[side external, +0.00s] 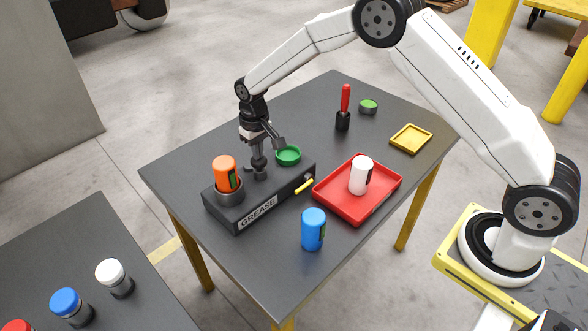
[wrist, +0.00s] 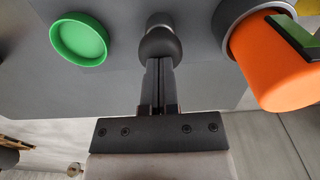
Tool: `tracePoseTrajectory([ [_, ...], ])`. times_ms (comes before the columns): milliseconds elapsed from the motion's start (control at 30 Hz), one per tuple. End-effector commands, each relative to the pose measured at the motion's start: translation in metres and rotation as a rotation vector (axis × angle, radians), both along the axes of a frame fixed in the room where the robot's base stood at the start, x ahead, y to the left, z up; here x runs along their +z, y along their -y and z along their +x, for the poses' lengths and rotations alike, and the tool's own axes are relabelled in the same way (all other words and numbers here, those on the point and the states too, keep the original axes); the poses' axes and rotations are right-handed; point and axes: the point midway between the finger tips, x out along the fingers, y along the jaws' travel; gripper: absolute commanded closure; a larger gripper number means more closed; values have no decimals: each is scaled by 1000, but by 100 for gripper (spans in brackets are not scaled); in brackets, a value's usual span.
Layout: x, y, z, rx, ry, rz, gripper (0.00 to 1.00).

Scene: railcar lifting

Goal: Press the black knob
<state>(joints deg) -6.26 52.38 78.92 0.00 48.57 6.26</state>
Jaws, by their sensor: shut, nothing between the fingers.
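The black knob (side external: 259,163) is a dark rounded piece standing on top of the grease box (side external: 238,203). In the wrist view the knob (wrist: 160,42) is at top centre, just beyond the fingertips. My gripper (side external: 256,148) points down over the knob. In the wrist view my gripper (wrist: 159,62) has its fingers together, with nothing between them, and their tips overlap the knob's near edge. I cannot tell whether they touch it. An orange canister (side external: 225,172) stands in a round holder at the left end of the box.
A green lid (side external: 288,155) lies close behind the box. A red tray (side external: 345,205) holds a white bottle (side external: 361,176). A blue bottle (side external: 313,230) stands in front. A red-handled tool (side external: 345,103), yellow tray (side external: 411,138) and green-topped item (side external: 368,106) are further back.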

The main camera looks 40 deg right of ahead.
Motion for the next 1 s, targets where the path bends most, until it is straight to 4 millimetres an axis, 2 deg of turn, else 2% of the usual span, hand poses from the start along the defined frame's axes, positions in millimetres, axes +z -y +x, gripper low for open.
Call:
tracePoseTrajectory([
  [33,-5,0,-1,0,-3,0,100],
  [267,-7,0,-2,0,-5,0,100],
  [467,-1,0,-2,0,-4,0,100],
  [667,20,0,-1,0,-1,0,100],
  [1000,78,0,0,0,3,0,100],
])
